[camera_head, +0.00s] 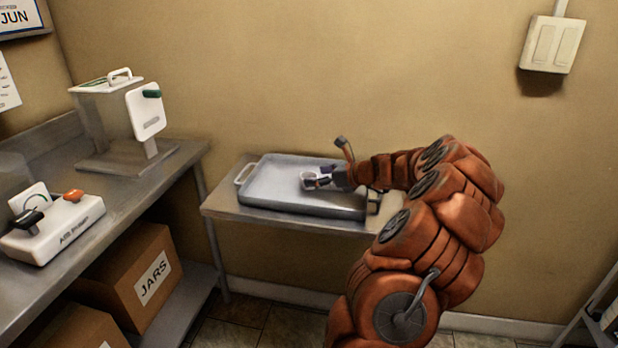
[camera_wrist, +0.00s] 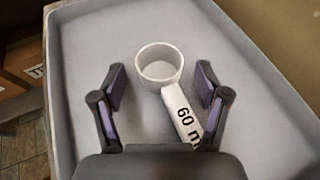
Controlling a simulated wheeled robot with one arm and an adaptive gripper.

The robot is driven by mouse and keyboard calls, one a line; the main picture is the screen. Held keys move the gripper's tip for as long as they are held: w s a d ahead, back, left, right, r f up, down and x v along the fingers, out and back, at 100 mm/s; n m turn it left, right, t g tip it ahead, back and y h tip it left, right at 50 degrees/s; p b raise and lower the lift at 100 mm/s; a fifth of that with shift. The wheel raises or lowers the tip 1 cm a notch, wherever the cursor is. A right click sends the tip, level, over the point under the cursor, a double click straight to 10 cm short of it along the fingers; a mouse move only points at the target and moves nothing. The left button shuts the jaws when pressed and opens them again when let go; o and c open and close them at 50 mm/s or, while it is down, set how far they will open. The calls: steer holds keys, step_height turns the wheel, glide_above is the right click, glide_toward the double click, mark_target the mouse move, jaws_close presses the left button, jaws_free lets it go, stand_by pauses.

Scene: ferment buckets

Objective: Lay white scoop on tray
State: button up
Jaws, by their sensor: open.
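The white scoop (camera_wrist: 160,66) lies on the grey tray (camera_wrist: 85,30), its round cup between and just ahead of my fingertips in the wrist view. Its handle, marked "60 m", runs back toward the right finger and is partly hidden by it. My gripper (camera_wrist: 160,85) is open, with a finger on either side of the scoop and clear gaps to the cup. In the head view the scoop (camera_head: 308,179) shows small on the tray (camera_head: 270,183), with my gripper (camera_head: 325,181) at its right side.
The tray stands on a small metal table (camera_head: 222,207) against the wall. To the left, a metal bench (camera_head: 125,190) carries a clear box with a white panel (camera_head: 146,112) and a white scale-like device (camera_head: 55,228). Cardboard boxes (camera_head: 150,275) sit below. The tray's left part is bare.

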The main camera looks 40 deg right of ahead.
steer(key=v, duration=0.7)
steer(key=shift+s+r, duration=0.1)
steer(key=shift+s, duration=0.2)
steer(key=w+a+n, duration=0.1)
steer(key=a, duration=0.2)
steer(key=w+a+r+n+g+y, duration=0.1)
steer(key=a, duration=0.2)
steer(key=a+n+y, duration=0.1)
steer(key=a, duration=0.2)
steer(key=shift+w+r+n, duration=0.15)
steer(key=shift+w+n, duration=0.25)
steer(key=s+a+n+g+y, duration=0.1)
steer(key=s+a+n+g, duration=0.45)
steer(key=a, duration=0.85)
steer(key=a+n+g+y, duration=0.25)
steer(key=a+n, duration=0.55)
steer(key=a, duration=0.6)
steer(key=s+a+f+n+g+h, duration=0.2)
steer(key=s+a+f+n+g, duration=0.1)
steer(key=s+a+n, duration=0.3)
steer(key=s+f+n+g+h, duration=0.2)
steer(key=s+n, duration=0.3)
steer(key=s, duration=0.5)
steer(key=s+f+n+g+h, duration=0.1)
steer(key=s+n+h, duration=0.3)
steer(key=s, duration=0.7)
steer(key=shift+d+f+n+g, duration=0.25)
steer(key=shift+f+n+g, duration=0.15)
steer(key=shift+f+n, duration=0.15)
